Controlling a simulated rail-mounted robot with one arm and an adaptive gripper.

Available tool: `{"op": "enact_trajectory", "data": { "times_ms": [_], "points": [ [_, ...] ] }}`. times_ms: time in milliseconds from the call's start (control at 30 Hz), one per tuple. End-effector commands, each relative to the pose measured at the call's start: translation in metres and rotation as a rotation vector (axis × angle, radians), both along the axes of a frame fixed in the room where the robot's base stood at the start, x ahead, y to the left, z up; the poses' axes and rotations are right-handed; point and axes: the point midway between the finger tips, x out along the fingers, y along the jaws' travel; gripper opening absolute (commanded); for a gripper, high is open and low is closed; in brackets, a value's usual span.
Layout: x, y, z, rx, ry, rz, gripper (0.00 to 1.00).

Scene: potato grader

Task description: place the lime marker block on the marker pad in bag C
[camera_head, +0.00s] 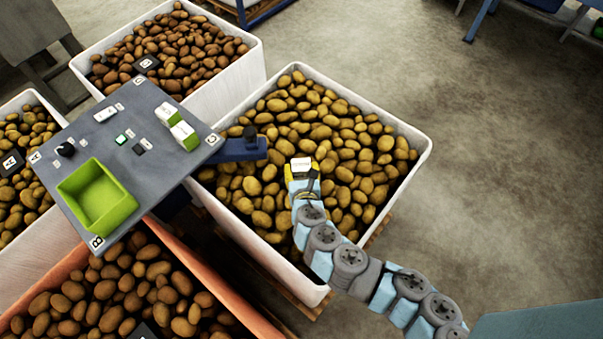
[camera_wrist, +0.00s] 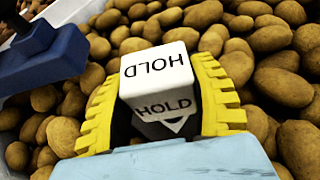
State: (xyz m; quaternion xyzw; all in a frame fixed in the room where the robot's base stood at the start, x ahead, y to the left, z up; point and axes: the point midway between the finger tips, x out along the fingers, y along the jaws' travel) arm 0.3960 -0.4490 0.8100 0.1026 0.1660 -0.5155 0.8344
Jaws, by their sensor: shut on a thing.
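My gripper (camera_head: 302,175) is shut on a block (camera_head: 301,163) above the yellow potatoes of the right bag. In the wrist view, the yellow fingers of my gripper (camera_wrist: 168,105) hug both sides of the block (camera_wrist: 157,72). Its two visible faces are white and read HOLD; no lime shows on it. Bag C (camera_head: 228,88) is the white-walled bag of brown potatoes at the upper left. My gripper is well to the right of and below that pad in the picture.
A grey console table (camera_head: 60,165) stands between the bags, with an empty lime tray (camera_head: 127,207) and two white-and-lime blocks (camera_head: 184,135). A blue arm with a dark knob (camera_head: 238,150) juts from its right corner towards my gripper. Open floor (camera_head: 480,140) lies right.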

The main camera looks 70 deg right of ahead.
Motion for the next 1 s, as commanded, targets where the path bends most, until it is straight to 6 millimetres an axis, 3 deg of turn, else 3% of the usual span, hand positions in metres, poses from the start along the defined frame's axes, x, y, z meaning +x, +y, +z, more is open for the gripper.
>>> {"op": "enact_trajectory", "data": {
  "times_ms": [200,667,700,733,767,1000],
  "points": [
    [0.000,0.000,-0.025,0.003,-0.002,-0.001,0.21],
    [-0.001,0.000,-0.030,0.001,0.002,-0.001,0.21],
    [-0.001,0.000,-0.029,0.001,0.002,-0.001,0.70],
    [-0.001,0.000,-0.029,0.001,0.002,-0.002,0.79],
    [-0.001,0.000,-0.029,0.001,0.002,-0.002,0.85],
    [-0.001,0.000,-0.029,0.001,0.002,-0.002,0.85]
  ]
}}
